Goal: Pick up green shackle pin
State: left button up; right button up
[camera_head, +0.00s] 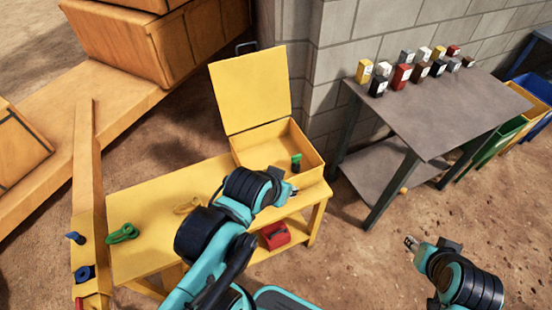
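A small green piece with a dark end (296,162), which looks like the green shackle pin, stands in the front right part of the open yellow box (262,150). A green shackle (123,233) lies on the left part of the yellow table (150,262). My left gripper (291,190) is just below the green piece in the picture, near the box's front wall; its fingers are small and partly hidden by the wrist. My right gripper (411,242) is over bare ground at the right, away from the table, and seems to hold nothing.
A yellow shackle (187,206) lies mid-table. Blue pieces (75,238) sit at the left. A red case (275,235) is on the lower shelf. The box lid (250,90) stands open. A grey table (440,110) carries several small coloured boxes. Bins stand far right.

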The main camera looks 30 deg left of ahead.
aim_at(295, 160)
jog(key=u, duration=2.85)
jog(key=z, duration=2.15)
jog(key=i+l+u, duration=0.35)
jog(key=l, duration=0.25)
jog(key=i+l+u, duration=0.35)
jog(key=l, duration=0.3)
jog(key=l+u, duration=0.2)
jog(key=l, duration=0.15)
jog(key=i+l+u, duration=0.15)
jog(key=l, duration=0.25)
